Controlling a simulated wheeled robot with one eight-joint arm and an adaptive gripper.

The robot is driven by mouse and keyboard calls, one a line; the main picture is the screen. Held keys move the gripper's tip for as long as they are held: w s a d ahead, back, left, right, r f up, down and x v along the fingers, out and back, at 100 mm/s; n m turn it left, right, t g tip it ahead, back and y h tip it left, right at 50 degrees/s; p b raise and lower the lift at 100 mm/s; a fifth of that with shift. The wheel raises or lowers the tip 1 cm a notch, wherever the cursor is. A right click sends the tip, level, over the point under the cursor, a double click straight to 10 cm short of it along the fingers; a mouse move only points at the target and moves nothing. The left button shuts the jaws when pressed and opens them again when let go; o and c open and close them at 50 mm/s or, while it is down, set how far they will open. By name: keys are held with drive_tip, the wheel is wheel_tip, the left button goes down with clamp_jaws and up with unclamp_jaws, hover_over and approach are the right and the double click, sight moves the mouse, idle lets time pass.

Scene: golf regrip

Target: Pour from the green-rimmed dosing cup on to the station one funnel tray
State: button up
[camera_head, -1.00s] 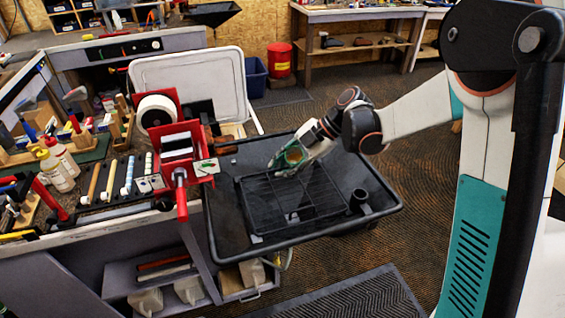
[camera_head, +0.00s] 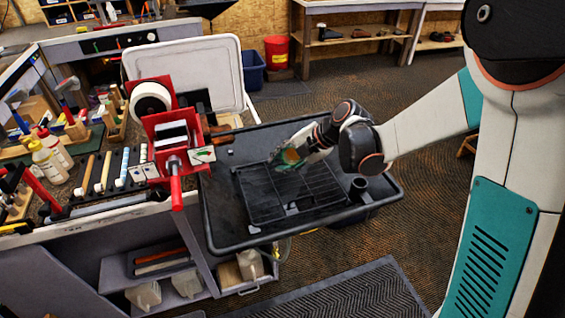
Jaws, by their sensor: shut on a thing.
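My gripper (camera_head: 293,152) is over the black funnel tray, shut on a small cup with a green edge and an orange-amber inside (camera_head: 290,156). The fingers hide part of the cup, and its exact tilt is hard to tell. The cup is above the back middle of the tray's wire grid (camera_head: 262,208). The black tray (camera_head: 228,236) has a raised rim and stands to the right of the workbench. I cannot make out any stream leaving the cup.
A red clamp machine with a white roll (camera_head: 150,100) stands at the tray's left edge. A short black tube (camera_head: 359,187) rises at the tray's right. A white lid or panel (camera_head: 185,65) leans behind. The bench at left is crowded with tools and bottles. A floor mat (camera_head: 345,295) lies in front.

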drive_tip(key=shift+s, duration=0.15)
drive_tip(key=shift+w+f+n+t+b, duration=0.1)
drive_tip(key=shift+w+n+t+b, duration=0.2)
drive_tip(key=shift+t+b, duration=0.3)
drive_tip(key=shift+w+f+n+t+b, duration=0.1)
drive_tip(key=shift+w+n+t+b, duration=0.2)
drive_tip(key=shift+t, duration=0.4)
idle(1.8)
drive_tip(key=shift+w+d+f+n+t+h+b, duration=0.15)
drive_tip(key=shift+n+t+b, duration=0.15)
drive_tip(key=shift+t+b, duration=0.4)
drive_tip(key=shift+w+a+r+n+t+h+b, duration=0.15)
drive_tip(key=shift+n+t+b, duration=0.25)
drive_tip(key=shift+b, duration=0.5)
idle(3.2)
